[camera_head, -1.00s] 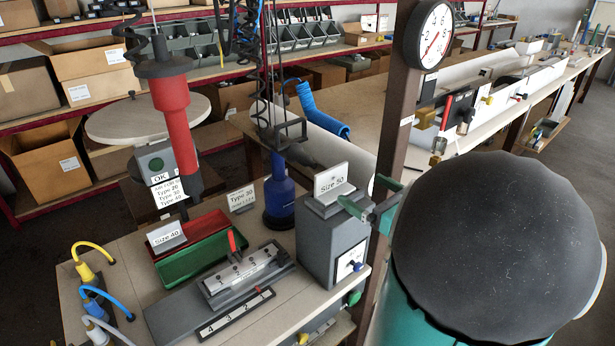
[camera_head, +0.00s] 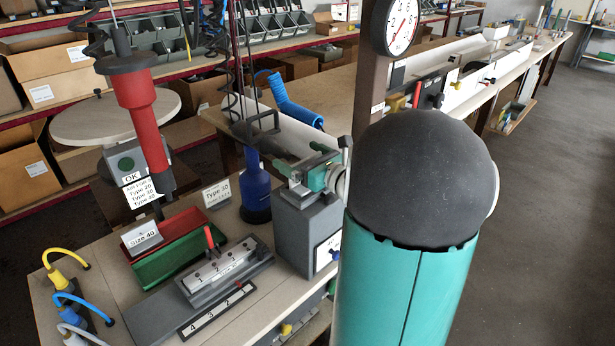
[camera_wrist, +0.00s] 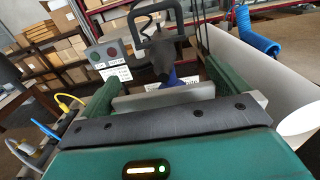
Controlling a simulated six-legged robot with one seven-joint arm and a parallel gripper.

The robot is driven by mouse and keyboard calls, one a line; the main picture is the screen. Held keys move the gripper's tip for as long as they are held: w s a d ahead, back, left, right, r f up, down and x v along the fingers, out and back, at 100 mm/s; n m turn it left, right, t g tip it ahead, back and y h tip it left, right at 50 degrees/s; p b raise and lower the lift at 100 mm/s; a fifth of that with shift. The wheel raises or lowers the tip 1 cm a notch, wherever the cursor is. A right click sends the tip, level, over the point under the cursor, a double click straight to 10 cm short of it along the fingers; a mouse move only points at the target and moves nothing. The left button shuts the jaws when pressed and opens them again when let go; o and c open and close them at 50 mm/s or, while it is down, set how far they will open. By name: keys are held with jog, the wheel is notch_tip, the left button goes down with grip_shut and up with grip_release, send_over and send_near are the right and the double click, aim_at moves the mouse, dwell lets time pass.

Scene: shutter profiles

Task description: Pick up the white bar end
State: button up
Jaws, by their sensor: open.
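I cannot tell for certain which piece is the white bar end. A long white profile (camera_head: 300,138) lies on the bench behind the grey block, and its near end (camera_wrist: 302,118) shows at the right of the wrist view. My gripper (camera_head: 306,172) is open above the grey block (camera_head: 305,225), whose Size 50 sign is now hidden in the head view. In the wrist view my gripper (camera_wrist: 160,84) has a pale plate (camera_wrist: 163,98) between its green fingers. I cannot tell whether they touch it.
A blue tool (camera_head: 257,188) stands left of the grey block. Red and green trays (camera_head: 172,262), a numbered fixture (camera_head: 228,268) and yellow, blue and white hose fittings (camera_head: 78,335) are on the near table. A post with a gauge (camera_head: 402,25) rises close by.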

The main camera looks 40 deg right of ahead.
jog(key=shift+w, duration=0.3)
jog(key=c, duration=0.6)
jog(key=shift+c, duration=0.5)
jog(key=shift+r, duration=0.1)
